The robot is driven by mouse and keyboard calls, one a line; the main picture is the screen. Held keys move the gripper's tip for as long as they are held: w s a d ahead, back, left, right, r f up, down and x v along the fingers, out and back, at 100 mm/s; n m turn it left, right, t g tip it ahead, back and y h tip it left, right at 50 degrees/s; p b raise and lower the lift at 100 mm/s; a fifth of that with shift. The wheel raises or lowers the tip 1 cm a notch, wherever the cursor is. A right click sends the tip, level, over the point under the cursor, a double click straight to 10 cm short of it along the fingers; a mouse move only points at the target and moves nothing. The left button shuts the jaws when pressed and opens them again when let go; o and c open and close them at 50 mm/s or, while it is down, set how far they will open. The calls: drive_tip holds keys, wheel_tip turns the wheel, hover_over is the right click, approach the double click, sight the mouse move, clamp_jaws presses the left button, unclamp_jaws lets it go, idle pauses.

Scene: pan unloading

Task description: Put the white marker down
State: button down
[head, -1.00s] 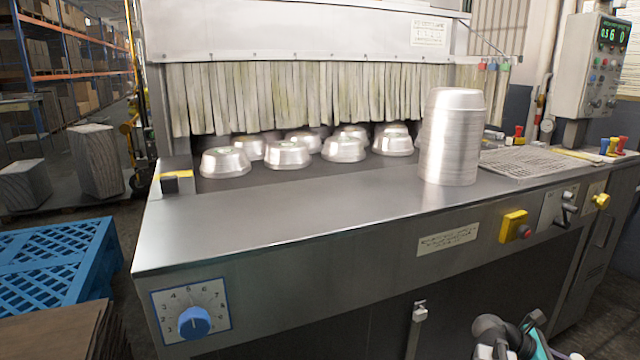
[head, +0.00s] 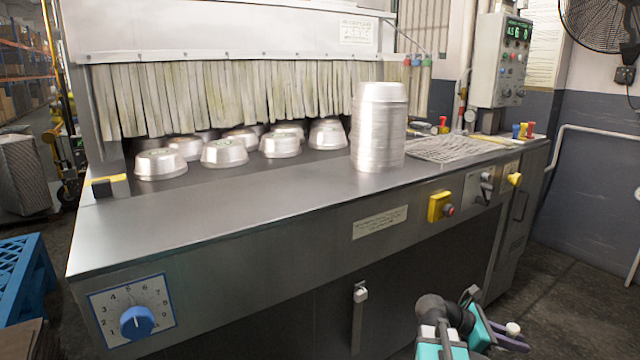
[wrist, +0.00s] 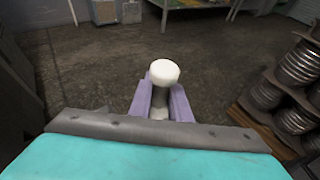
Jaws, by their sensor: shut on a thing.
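The white marker (wrist: 163,72) stands between the two purple fingers of my gripper (wrist: 163,103) in the wrist view. Its wide white top faces the camera, with a darker grey part below it. My gripper is shut on it, out over the dark floor. In the head view my gripper (head: 509,340) is low at the right, in front of the machine, and the marker's pale end (head: 513,328) shows there small. The marker's lower end is mostly hidden.
The machine's steel counter (head: 230,220) has a clear front strip. A tall stack of pans (head: 380,130) stands on it, with several upturned pans (head: 225,153) by the curtain. A wire mat (head: 455,148) lies right. The wrist view shows stacked ribbed metal things (wrist: 295,80) at right.

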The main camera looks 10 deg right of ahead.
drive_tip(key=shift+s+a+r, duration=0.15)
drive_tip(key=shift+s, duration=0.15)
drive_tip(key=shift+s+r, duration=0.1)
drive_tip(key=shift+s, duration=0.15)
drive_tip(key=shift+w+a, duration=0.1)
drive_tip(key=shift+w, duration=0.1)
drive_tip(key=shift+s, duration=0.1)
